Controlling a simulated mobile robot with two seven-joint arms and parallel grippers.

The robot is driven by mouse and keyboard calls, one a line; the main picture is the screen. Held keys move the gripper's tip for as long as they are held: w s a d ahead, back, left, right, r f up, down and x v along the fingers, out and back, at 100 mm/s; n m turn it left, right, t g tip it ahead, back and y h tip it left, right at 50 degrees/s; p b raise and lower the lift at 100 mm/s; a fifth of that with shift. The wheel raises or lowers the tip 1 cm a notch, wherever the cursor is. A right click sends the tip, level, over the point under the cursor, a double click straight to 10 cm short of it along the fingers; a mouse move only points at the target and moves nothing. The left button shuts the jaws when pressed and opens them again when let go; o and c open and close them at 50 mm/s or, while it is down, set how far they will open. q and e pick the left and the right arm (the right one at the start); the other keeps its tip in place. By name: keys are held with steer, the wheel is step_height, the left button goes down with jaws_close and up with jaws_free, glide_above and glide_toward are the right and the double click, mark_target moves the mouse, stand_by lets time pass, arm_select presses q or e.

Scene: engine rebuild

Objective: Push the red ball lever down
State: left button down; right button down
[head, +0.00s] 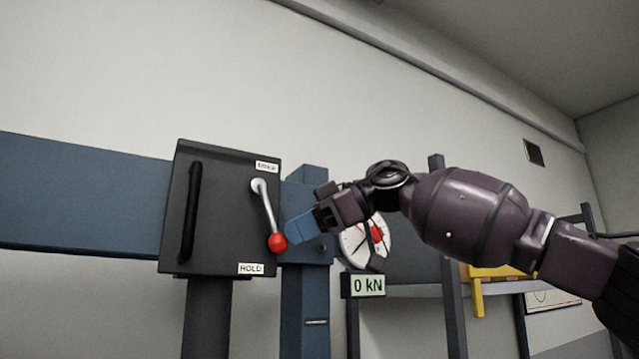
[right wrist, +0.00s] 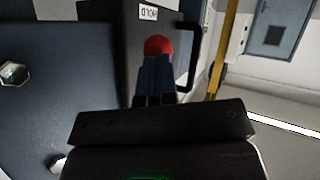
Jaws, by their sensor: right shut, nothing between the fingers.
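The lever (head: 263,205) is a silver rod on the front of a black control box (head: 225,245). Its red ball (head: 278,243) hangs at the lower end, pointing down and slightly right, above the HOLD label. My right gripper (head: 290,236) is shut and empty, with its blue fingertips at the ball's right side. The red ball also shows in the right wrist view (right wrist: 158,46), just beyond the shut fingers (right wrist: 156,66), which hide its near part. Whether they touch it I cannot tell. My left gripper is not in view.
A black bar handle (head: 191,210) stands on the box's left side. A blue beam and post (head: 304,310) are behind it. A dial gauge (head: 366,240) and a display reading 0 kN (head: 363,285) stand behind my right forearm. Open wall space lies above.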

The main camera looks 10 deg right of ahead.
mark_target(282, 239)
steer(key=shift+s+a+f+y, duration=0.2)
steer(key=shift+a+f+y, duration=0.15)
steer(key=shift+a, duration=0.1)
steer(key=shift+s+a+f+y, duration=0.15)
steer(key=shift+a+f+y, duration=0.05)
steer(key=shift+a+y, duration=0.2)
steer(key=shift+a+f, duration=0.1)
steer(key=shift+s+a, duration=0.2)
steer(key=shift+a, duration=0.15)
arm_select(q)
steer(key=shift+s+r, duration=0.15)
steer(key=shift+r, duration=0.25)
arm_select(e)
steer(key=shift+f, duration=0.1)
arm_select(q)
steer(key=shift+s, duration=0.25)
